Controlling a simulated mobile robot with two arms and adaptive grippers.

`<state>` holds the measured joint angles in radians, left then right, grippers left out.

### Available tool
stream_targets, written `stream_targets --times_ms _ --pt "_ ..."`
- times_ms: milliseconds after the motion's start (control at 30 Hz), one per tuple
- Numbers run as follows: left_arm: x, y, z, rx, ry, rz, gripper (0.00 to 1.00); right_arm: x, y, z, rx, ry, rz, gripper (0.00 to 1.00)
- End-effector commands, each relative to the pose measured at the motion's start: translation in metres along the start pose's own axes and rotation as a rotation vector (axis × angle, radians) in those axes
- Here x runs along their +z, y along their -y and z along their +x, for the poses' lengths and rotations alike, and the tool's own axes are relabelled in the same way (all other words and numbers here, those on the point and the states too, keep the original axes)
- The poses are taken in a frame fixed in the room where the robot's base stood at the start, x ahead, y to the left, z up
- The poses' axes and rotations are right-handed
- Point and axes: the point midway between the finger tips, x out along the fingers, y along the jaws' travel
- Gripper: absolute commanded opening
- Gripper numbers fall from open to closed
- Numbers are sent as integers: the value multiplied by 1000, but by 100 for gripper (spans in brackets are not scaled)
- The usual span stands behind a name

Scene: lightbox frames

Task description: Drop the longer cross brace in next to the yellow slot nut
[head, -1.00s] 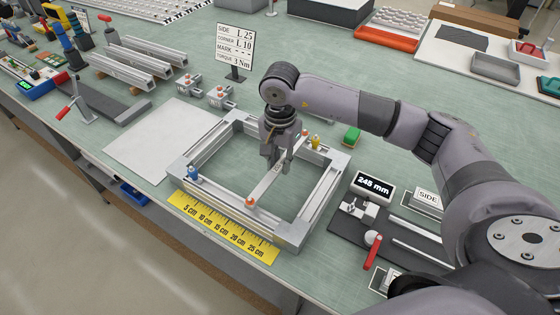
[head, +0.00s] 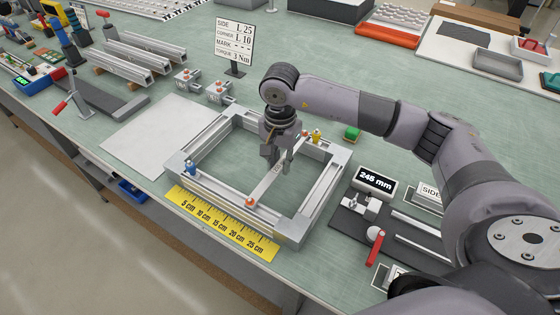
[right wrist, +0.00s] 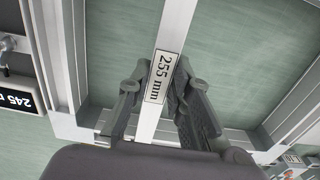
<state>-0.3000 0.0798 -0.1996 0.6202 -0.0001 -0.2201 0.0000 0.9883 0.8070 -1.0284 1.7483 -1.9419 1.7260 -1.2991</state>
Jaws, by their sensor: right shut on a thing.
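My right gripper (head: 277,163) is shut on a flat, pale brace labelled "255 mm" (head: 265,184). In the right wrist view the fingers (right wrist: 160,98) hold the brace (right wrist: 177,28) on both sides of its label. The brace lies across the opening of the aluminium frame (head: 318,208); its near end, with an orange cap (head: 250,202), is at the front rail. Its far end is partly hidden by the gripper. I cannot tell whether it rests on the rails. The yellow slot nut (head: 317,136) is at the back rail, right of the gripper. A blue nut (head: 190,168) is on the left rail. My left gripper is out of view.
A yellow ruler (head: 220,224) lies along the frame's front. A display reading "245 mm" (head: 375,181) and a fixture with a red handle (head: 375,248) stand to the right. A green block (head: 352,133) is behind the frame. A white sheet (head: 160,138) lies left.

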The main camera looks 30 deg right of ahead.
Motion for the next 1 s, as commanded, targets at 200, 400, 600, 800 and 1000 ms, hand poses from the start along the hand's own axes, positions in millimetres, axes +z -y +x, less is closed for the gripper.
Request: stream_targets --times_ms 200,400,600,800,1000 --pt "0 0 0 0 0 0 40 0 0 0 -1 0 0 31" --pt "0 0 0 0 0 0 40 0 0 0 0 0 0 43" --pt "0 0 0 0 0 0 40 0 0 1 1 0 0 43" --pt "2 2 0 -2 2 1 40 0 1 -10 -2 -1 0 43" --pt "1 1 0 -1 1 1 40 -1 1 -50 -5 -2 1 43"
